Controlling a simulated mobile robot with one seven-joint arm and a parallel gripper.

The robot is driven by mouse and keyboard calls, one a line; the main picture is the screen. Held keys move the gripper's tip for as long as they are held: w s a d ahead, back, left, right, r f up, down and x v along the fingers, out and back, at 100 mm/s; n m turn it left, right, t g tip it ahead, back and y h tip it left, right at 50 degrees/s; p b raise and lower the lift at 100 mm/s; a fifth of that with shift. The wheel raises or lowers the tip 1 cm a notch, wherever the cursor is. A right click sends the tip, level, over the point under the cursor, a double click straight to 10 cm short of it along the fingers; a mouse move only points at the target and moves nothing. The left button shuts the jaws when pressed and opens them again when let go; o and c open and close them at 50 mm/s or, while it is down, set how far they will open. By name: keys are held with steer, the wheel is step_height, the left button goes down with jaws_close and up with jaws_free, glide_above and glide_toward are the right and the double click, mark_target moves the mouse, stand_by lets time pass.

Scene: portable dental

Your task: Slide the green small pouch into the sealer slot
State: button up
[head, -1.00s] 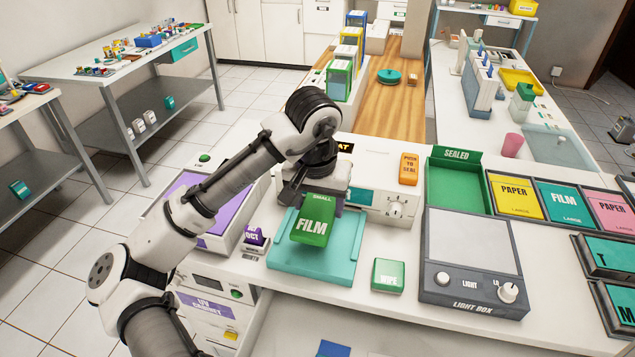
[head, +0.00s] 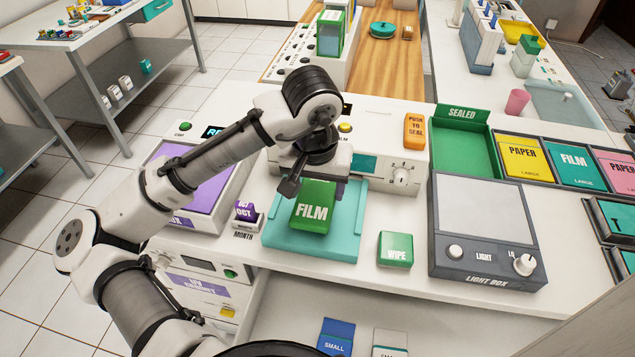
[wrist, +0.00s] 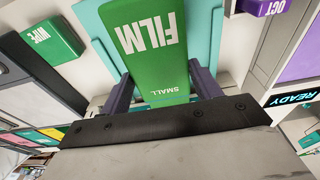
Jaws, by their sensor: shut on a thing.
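The green small pouch (head: 313,207), marked FILM, is over the teal tray (head: 345,245) in front of the white sealer (head: 385,142). My gripper (head: 316,180) is shut on the pouch's end nearer the sealer. The wrist view shows the pouch (wrist: 150,45) between the two dark fingers of my gripper (wrist: 165,88), with FILM and SMALL readable. I cannot tell whether the pouch touches the tray. The sealer has an orange PUSH TO SEAL button (head: 414,131) and a dial (head: 401,174). My arm and gripper hide much of its front, and I cannot make out the slot.
A green WIPE block (head: 395,249) and a light box (head: 485,265) stand to the right. A green SEALED bin (head: 460,145) is behind the light box. A purple-topped unit (head: 190,180) and a MONTH stamp block (head: 245,215) are on the left.

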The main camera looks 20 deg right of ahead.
steer(key=shift+f+b, duration=1.75)
steer(key=shift+f, duration=0.25)
steer(key=shift+w+d+p, duration=0.25)
steer(key=shift+w+d, duration=0.4)
steer(key=shift+w, duration=0.3)
steer(key=shift+w+d+p, duration=0.25)
steer(key=shift+w+d, duration=0.35)
steer(key=shift+w, duration=0.35)
steer(key=shift+f, duration=0.1)
steer(key=o, duration=1.1)
steer(key=r, duration=0.4)
steer(key=s+r, duration=0.1)
steer(key=r, duration=0.4)
steer(key=a+r, duration=0.1)
steer(key=r, duration=0.3)
steer(key=shift+s+a+r, duration=0.1)
steer(key=shift+s+r, duration=0.2)
steer(key=shift+s, duration=0.1)
